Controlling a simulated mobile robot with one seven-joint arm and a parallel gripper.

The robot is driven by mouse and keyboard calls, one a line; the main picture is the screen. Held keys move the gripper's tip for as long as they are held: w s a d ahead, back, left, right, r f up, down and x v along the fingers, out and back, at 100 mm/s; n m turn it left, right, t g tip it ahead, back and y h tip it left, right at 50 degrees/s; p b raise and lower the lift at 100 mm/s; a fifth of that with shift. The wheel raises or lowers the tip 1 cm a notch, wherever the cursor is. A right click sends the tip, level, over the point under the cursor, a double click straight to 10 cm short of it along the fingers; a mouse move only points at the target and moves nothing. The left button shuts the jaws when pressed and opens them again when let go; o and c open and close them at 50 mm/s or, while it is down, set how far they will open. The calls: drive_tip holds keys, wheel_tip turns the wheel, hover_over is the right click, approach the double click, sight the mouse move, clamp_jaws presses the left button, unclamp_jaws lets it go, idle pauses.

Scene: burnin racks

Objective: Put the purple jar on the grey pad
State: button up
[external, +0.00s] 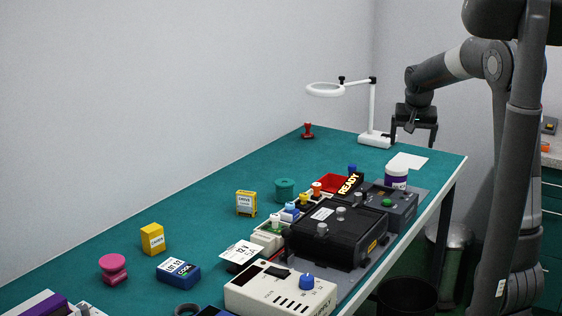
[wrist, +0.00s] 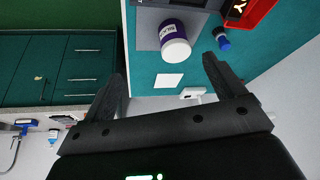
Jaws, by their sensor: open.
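The purple jar (external: 396,181) has a white lid and a white label. It stands upright near the far right end of the bench, behind a dark grey device. It also shows at the top of the wrist view (wrist: 170,33).
A white sheet (external: 409,161) lies beyond the jar. A white ring lamp (external: 374,138) stands left of my gripper. The bench's left half has free room.

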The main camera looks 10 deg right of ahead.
drive_tip(key=s+a+r+n, duration=0.1)
drive_tip(key=s+n, duration=0.1)
drive_tip(key=s, duration=1.4)
drive_tip(key=s+a+n+t+y, duration=0.1)
drive_tip(key=s+a+n, duration=0.1)
drive_tip(key=s, duration=1.3)
drive_tip(key=shift+s+r+y, duration=0.3)
drive_tip(key=shift+s+r, duration=0.05)
drive_tip(key=shift+s, duration=0.05)
